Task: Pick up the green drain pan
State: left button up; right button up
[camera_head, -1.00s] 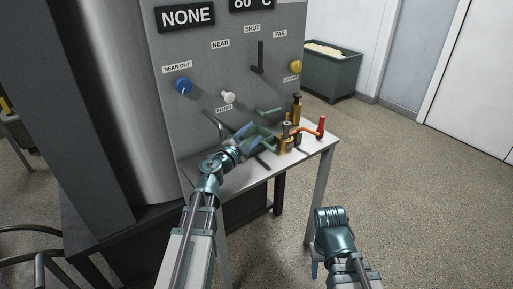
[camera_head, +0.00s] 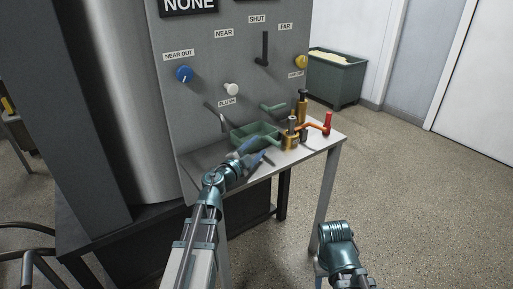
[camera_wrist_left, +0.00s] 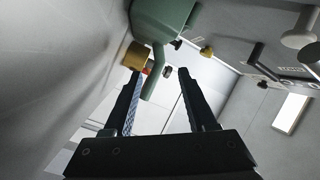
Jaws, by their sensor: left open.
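The green drain pan (camera_head: 262,129) sits on the small table against the grey machine panel in the head view. Its handle (camera_head: 273,142) points toward the table's front. My left gripper (camera_head: 259,149) is open and empty, just in front of the pan and near the handle. In the left wrist view the pan (camera_wrist_left: 165,14) is at the top, and its handle (camera_wrist_left: 154,76) appears between the two spread fingers, without clear contact. My right gripper (camera_head: 320,265) hangs low in front of the table; its fingers are too hidden to judge.
Brass and black fittings (camera_head: 291,136) and a red-handled valve (camera_head: 327,122) stand right of the pan on the table (camera_head: 322,143). The panel carries a blue knob (camera_head: 184,74), white knob (camera_head: 231,89) and black lever (camera_head: 265,48).

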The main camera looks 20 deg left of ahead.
aim_at(266, 139)
pick_arm(q)
jog(key=shift+w, duration=0.15)
jog(key=x, duration=0.7)
jog(key=shift+w+f, duration=0.1)
jog(key=shift+w, duration=0.05)
grip_shut()
dwell(1.3)
